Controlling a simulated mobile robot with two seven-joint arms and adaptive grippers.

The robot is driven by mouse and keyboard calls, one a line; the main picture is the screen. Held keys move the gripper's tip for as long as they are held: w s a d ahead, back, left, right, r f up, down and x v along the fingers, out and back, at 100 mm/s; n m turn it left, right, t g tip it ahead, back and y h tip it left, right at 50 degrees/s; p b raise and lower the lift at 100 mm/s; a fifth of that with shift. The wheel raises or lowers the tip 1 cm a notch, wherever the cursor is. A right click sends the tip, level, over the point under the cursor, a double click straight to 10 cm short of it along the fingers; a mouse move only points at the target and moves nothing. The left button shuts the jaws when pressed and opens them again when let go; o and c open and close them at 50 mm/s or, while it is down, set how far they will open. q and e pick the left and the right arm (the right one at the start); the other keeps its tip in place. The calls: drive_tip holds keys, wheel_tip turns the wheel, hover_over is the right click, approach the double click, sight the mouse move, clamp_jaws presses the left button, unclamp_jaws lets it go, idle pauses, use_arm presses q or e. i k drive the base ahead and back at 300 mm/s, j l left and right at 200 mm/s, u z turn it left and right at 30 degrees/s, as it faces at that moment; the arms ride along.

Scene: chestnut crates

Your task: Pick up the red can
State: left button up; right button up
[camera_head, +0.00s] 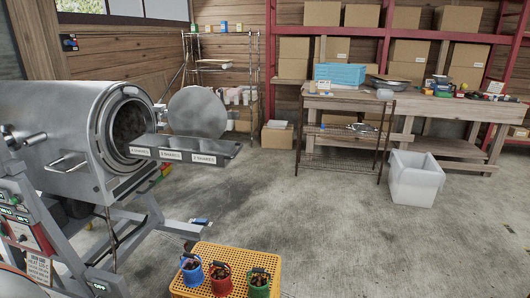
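The red can (220,279) stands upright on a yellow perforated crate (235,257) at the bottom of the head view. It has a dark handle, and dark brown pieces show at its top. A blue can (192,272) stands close on its left and a green can (259,288) on its right, both with similar dark contents. Neither of my grippers shows in this view, so their state is hidden.
A large metal drum machine (62,125) with an open round door and a labelled tray (185,150) fills the left. A white bin (414,180), a wire rack (343,138) and a wooden workbench (420,102) stand behind. The concrete floor right of the crate is clear.

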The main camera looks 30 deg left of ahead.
sight(220, 274)
drive_tip(key=u, duration=1.25)
